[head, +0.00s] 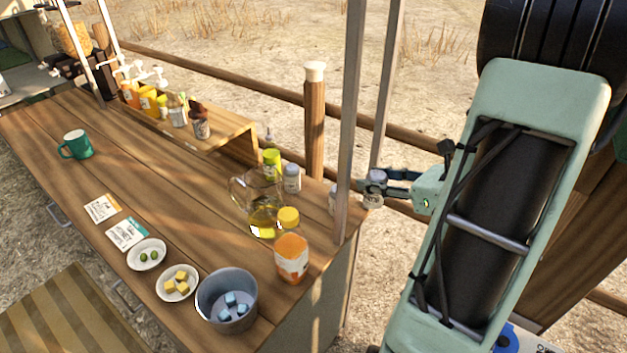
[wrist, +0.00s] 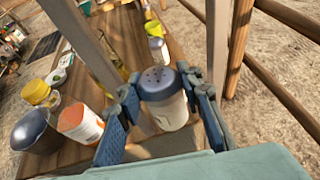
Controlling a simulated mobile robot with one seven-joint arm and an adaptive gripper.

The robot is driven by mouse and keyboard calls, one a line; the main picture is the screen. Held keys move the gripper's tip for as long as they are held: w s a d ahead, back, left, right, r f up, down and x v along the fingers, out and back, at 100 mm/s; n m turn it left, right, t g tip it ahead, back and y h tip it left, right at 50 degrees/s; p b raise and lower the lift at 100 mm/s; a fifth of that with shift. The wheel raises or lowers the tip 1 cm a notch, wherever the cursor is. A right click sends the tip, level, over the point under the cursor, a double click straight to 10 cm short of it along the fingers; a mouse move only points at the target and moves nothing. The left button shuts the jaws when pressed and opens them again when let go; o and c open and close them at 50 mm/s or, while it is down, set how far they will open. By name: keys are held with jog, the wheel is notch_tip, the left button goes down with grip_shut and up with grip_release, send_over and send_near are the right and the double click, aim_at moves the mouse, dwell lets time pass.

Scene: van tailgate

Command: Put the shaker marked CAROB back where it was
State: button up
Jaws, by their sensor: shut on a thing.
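My gripper (head: 385,187) is shut on a shaker (head: 374,199) with a grey lid and pale body. It holds the shaker upright, just past the right end of the counter, beside a metal post. In the wrist view the shaker (wrist: 166,112) sits between the two fingers, its holed lid facing the camera; its marking cannot be read.
The metal post (head: 350,120) stands between my gripper and the counter (head: 190,215). A glass jug (head: 262,200), orange-labelled tub (head: 291,258) and metal bucket (head: 226,299) crowd the near right end. A raised wooden shelf (head: 215,130) with several containers runs along the back. The counter's middle is mostly clear.

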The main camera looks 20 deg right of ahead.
send_over(333, 189)
jog(key=w+a, duration=0.3)
jog(key=w, duration=0.4)
jog(key=shift+s+f+b, duration=0.15)
jog(key=shift+f+b, duration=1.75)
jog(key=shift+f, duration=1.1)
jog(key=shift+s+f+b, duration=0.1)
jog(key=shift+f+b, duration=1.75)
jog(key=shift+f, duration=1.15)
jog(key=shift+f, duration=0.15)
jog(key=o, duration=1.3)
jog(key=shift+r, duration=0.2)
jog(key=v, duration=0.7)
jog(key=shift+s+d, duration=0.2)
jog(key=shift+s, duration=0.05)
